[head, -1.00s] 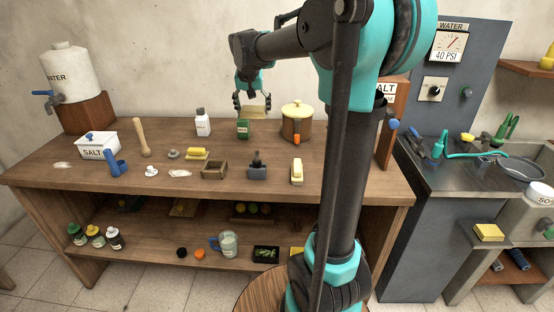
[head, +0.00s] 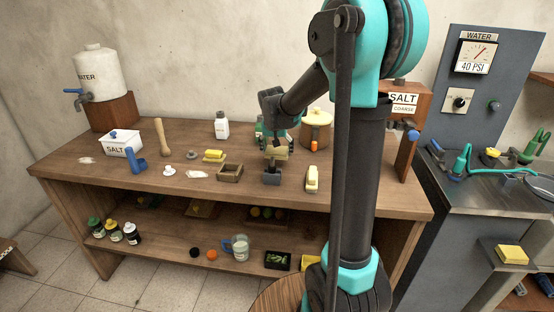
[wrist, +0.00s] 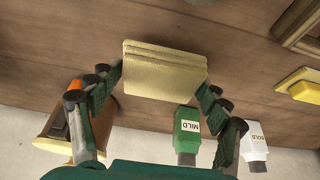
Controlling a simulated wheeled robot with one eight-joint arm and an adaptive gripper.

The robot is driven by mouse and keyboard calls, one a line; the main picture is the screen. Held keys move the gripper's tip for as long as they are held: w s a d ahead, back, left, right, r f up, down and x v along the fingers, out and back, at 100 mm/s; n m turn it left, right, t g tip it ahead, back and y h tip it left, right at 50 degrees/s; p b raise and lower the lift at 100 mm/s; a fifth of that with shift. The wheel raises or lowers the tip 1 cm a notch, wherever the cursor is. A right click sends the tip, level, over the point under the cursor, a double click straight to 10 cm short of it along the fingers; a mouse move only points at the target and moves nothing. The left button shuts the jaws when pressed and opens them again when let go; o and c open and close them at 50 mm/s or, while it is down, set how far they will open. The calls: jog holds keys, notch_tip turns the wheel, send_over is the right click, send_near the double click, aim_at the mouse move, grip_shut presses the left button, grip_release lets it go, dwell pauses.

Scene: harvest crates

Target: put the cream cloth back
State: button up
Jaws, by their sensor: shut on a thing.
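The folded cream cloth (wrist: 165,72) is pinched between the two fingers of my gripper (wrist: 160,88) in the wrist view. In the head view the cloth (head: 277,153) hangs under my gripper (head: 276,142), over the middle of the wooden bench. It is just behind and above a small grey block with a dark top (head: 272,177), and I cannot tell whether they touch. The wrist view shows bench planks beyond the cloth; any gap to the bench is hard to judge.
A green bottle (wrist: 187,130), a white bottle (head: 222,126) and a lidded pot (head: 316,130) stand behind the gripper. Bare bench lies along the front edge (head: 200,205).

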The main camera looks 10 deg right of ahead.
aim_at(277, 158)
jog(key=shift+f, duration=2)
jog(key=shift+f, duration=0.15)
jog(key=o, duration=1.1)
jog(key=v, duration=1.2)
jog(key=shift+s, duration=0.1)
